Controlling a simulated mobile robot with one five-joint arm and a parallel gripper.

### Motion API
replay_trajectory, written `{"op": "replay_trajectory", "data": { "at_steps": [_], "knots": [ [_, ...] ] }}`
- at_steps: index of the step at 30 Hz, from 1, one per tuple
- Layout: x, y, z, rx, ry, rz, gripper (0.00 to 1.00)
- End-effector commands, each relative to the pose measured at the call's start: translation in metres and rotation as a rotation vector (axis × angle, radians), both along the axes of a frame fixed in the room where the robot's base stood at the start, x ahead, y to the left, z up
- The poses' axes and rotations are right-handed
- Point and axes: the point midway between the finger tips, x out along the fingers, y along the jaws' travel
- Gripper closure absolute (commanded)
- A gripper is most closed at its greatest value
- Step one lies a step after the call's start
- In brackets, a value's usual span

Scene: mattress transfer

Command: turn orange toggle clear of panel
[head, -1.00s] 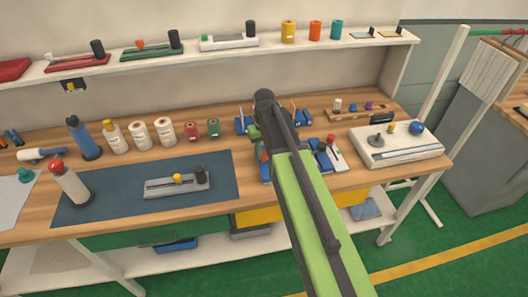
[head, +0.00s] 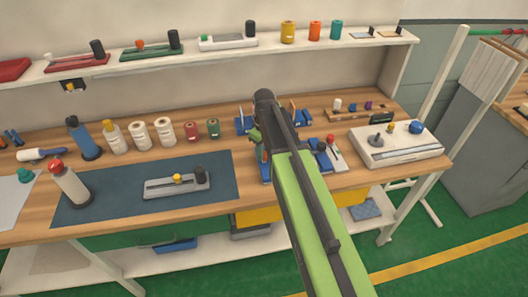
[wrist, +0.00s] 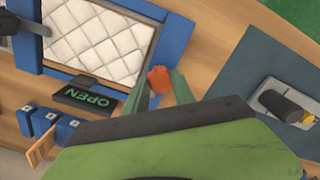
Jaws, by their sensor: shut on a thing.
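The orange toggle (wrist: 158,79) shows in the wrist view between the two grey-green fingertips of my gripper (wrist: 162,88), which is shut on it. The toggle sits at the blue frame's rail (wrist: 174,45), by the lower right corner of the white quilted panel (wrist: 95,42). I cannot tell whether the toggle's far end overlaps the panel edge. In the head view my gripper (head: 258,145) is low over the blue fixture (head: 265,172). My arm hides most of the fixture, the panel and the toggle there.
A black OPEN sign (wrist: 88,99) and small blue blocks (wrist: 45,120) lie beside the frame. A grey slider device (head: 176,184) stands on a dark mat (head: 110,200) to the left. A white control box (head: 397,146) stands right. Spools line the bench's back.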

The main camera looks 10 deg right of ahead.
Motion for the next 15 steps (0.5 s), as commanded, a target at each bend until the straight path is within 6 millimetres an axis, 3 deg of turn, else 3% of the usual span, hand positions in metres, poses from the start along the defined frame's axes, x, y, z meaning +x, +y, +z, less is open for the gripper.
{"op": "replay_trajectory", "data": {
  "at_steps": [9, 10, 15],
  "knots": [
    [-0.0011, 0.0, -0.0003, -0.001, 0.003, 0.002, 1.0],
    [-0.0011, 0.0, -0.0003, 0.0, 0.004, 0.002, 0.66],
    [-0.0006, 0.0, -0.0002, 0.0, 0.002, 0.001, 0.48]
  ]
}}
